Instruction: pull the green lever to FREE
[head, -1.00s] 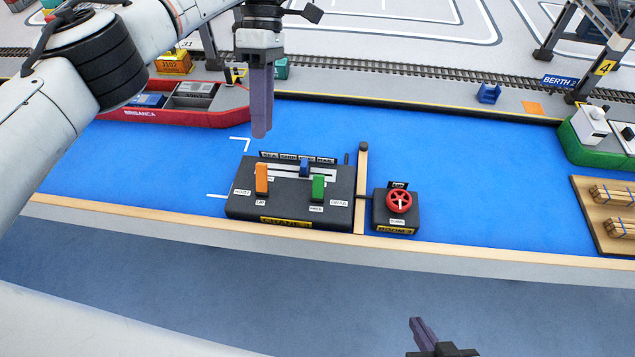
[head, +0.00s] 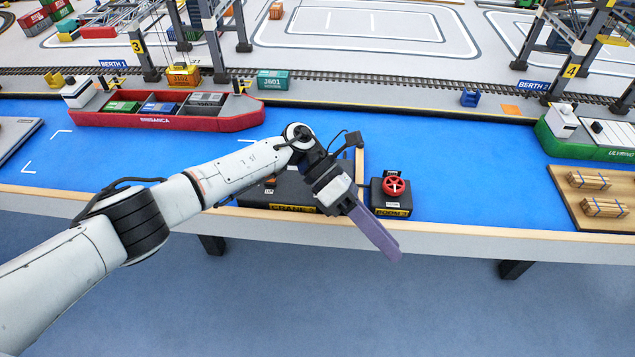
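The black crane console (head: 295,195) sits at the front edge of the blue table. My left forearm and wrist cross over it and hide most of its top. The green lever is hidden behind my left arm, so its position cannot be seen. Only a small piece of the orange lever (head: 270,181) shows below the arm. My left gripper (head: 393,254) points down and to the right, past the console's right end and over the table's front edge. Its purple fingers show as one bar with no gap, holding nothing. My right gripper is not in view.
A small black boom box with a red wheel (head: 394,186) stands just right of the console, close to my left gripper. A wooden post (head: 360,165) stands between them. A red ship (head: 170,115) lies behind left. Blue surface right of the boom box is clear.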

